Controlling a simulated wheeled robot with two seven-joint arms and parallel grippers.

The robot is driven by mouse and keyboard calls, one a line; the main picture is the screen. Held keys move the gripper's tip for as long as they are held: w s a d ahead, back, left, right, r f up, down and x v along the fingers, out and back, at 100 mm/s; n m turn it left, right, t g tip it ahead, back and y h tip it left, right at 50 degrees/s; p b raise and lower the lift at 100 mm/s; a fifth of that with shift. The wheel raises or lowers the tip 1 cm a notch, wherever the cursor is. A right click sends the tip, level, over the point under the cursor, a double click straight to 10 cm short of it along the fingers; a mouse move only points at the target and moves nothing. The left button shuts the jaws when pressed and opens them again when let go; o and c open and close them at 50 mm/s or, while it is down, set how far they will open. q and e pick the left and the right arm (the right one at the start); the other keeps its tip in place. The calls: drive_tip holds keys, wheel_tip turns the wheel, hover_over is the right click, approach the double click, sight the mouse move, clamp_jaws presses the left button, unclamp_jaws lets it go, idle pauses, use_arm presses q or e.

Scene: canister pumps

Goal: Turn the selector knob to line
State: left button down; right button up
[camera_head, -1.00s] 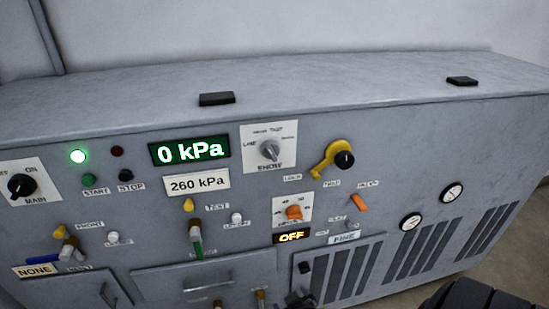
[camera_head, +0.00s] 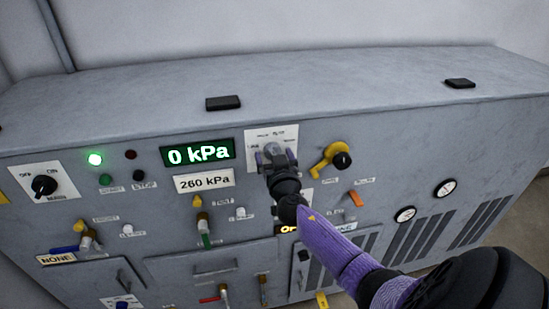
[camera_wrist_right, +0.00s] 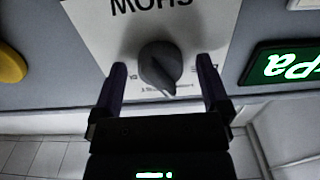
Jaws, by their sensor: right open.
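The selector knob (camera_wrist_right: 159,65) is a dark grey pointer knob on a white label plate (camera_head: 287,133), right of the green pressure display. In the right wrist view, which looks upside down, its narrow end points toward the bottom of the picture, near small labels too blurred to read. My right gripper (camera_wrist_right: 160,66) is open, with one finger on each side of the knob and visible gaps between. In the head view the right gripper (camera_head: 275,160) covers most of the knob and the plate's lower part. My left gripper is not in view.
A yellow lever (camera_head: 326,160) sits close to the right of the plate. The display (camera_head: 198,152) reads 0 kPa, above a 260 kPa label (camera_head: 204,182). The MAIN knob (camera_head: 44,186) and a lit green lamp (camera_head: 95,159) are at left. An orange handle (camera_head: 355,198) is below right.

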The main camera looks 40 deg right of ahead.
drive_tip(key=shift+c, duration=1.2)
drive_tip(key=c, duration=1)
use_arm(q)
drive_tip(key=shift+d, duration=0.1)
use_arm(e)
drive_tip(key=shift+c, duration=0.2)
